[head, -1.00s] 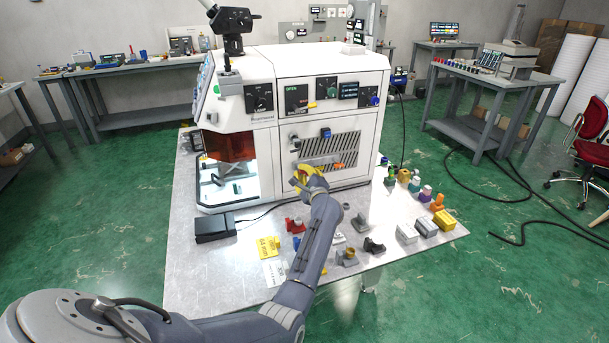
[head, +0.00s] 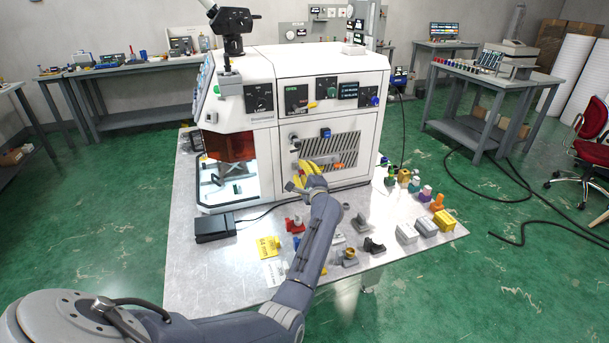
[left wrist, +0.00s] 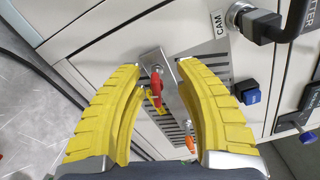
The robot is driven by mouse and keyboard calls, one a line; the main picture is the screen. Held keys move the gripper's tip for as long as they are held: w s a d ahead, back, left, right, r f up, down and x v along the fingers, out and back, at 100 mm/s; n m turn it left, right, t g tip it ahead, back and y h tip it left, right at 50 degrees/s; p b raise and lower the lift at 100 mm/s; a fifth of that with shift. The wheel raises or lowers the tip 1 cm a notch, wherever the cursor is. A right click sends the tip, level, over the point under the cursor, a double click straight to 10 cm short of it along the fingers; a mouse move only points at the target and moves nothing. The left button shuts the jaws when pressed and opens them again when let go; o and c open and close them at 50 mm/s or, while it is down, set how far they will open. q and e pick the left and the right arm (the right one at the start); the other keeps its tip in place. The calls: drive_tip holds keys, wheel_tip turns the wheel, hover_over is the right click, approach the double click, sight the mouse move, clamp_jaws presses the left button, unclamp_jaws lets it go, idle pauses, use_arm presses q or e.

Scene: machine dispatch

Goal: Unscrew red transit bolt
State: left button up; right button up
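The red transit bolt (left wrist: 157,82) shows in the left wrist view on a bright metal plate (left wrist: 170,66) on the machine's front panel. In the head view my left gripper (head: 309,170) is at the lower left of the slotted front panel and hides the bolt. Its yellow fingers (left wrist: 160,70) are spread, one on each side of the bolt, with visible gaps. Whether the tips reach past the bolt head is unclear. The white machine (head: 345,97) stands on the metal table. My right gripper is not in view.
A connector marked CAM (left wrist: 255,22) with a thick cable is close to the right finger. A blue knob (head: 326,132) and an orange part (head: 338,166) sit on the panel. A black box (head: 214,227), red part (head: 295,224) and several small parts lie on the table.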

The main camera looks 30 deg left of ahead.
use_arm(q)
drive_tip(key=shift+s+d+f, duration=0.1)
drive_tip(key=shift+f, duration=0.05)
drive_tip(key=shift+v, duration=1.9)
